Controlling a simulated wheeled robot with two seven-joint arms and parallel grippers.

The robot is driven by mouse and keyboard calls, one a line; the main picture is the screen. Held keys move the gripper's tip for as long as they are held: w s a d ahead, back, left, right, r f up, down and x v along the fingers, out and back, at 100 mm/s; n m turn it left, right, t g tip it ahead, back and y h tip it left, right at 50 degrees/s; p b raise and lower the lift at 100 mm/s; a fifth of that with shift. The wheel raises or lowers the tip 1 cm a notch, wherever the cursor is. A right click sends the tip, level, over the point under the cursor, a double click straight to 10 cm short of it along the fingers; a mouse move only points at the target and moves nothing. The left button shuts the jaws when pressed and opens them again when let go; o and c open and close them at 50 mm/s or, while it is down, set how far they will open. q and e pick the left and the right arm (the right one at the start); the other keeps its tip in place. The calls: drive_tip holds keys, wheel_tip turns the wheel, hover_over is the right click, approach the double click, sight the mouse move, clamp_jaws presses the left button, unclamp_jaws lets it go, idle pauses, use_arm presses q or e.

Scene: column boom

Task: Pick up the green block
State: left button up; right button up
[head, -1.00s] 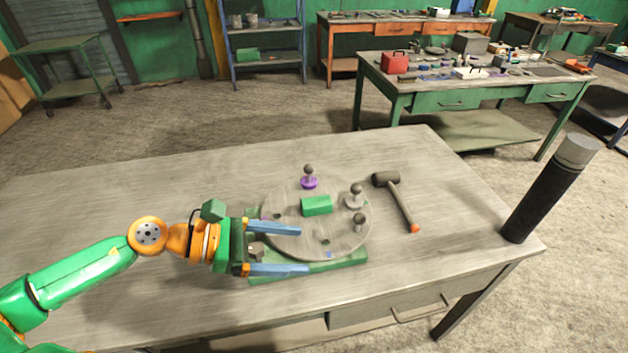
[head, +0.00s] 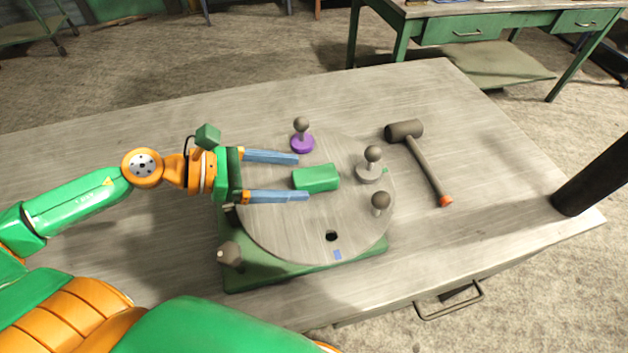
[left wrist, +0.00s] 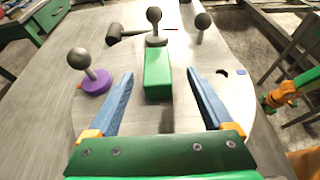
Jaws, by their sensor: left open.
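The green block (head: 316,178) lies on a round grey disc (head: 285,232) mounted on a green base. My left gripper (head: 303,178) is open, its two blue fingers pointing at the block from the left. In the head view the fingertips are at about the block's left end. In the left wrist view the block (left wrist: 158,74) sits ahead between the two spread fingers (left wrist: 158,76), with a gap on both sides. Whether the fingers are at the block's height I cannot tell. My right gripper is not seen in the head view.
Knobbed pegs stand on the disc: one with a purple base (head: 302,142), one with a grey base (head: 372,165) and a dark-knobbed one (head: 380,203). A hammer (head: 420,160) lies to the right. A dark column (head: 595,180) stands at the table's right edge.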

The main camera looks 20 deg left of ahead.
sight(311, 174)
use_arm(q)
drive_tip(key=shift+w+d+f, duration=0.2)
drive_tip(key=shift+w+d+f+b, duration=0.3)
drive_tip(key=shift+w+d+b, duration=0.15)
drive_tip(key=shift+b, duration=0.15)
drive_tip(key=p+x, duration=0.2)
drive_tip(key=x, duration=0.1)
drive_tip(key=shift+w+r+p, duration=0.1)
drive_tip(key=shift+r+p, duration=0.1)
drive_tip(key=shift+p, duration=0.1)
drive_tip(key=shift+w+d+f, duration=0.1)
drive_tip(key=shift+d+f, duration=0.15)
drive_tip(key=shift+f, duration=0.05)
clamp_jaws()
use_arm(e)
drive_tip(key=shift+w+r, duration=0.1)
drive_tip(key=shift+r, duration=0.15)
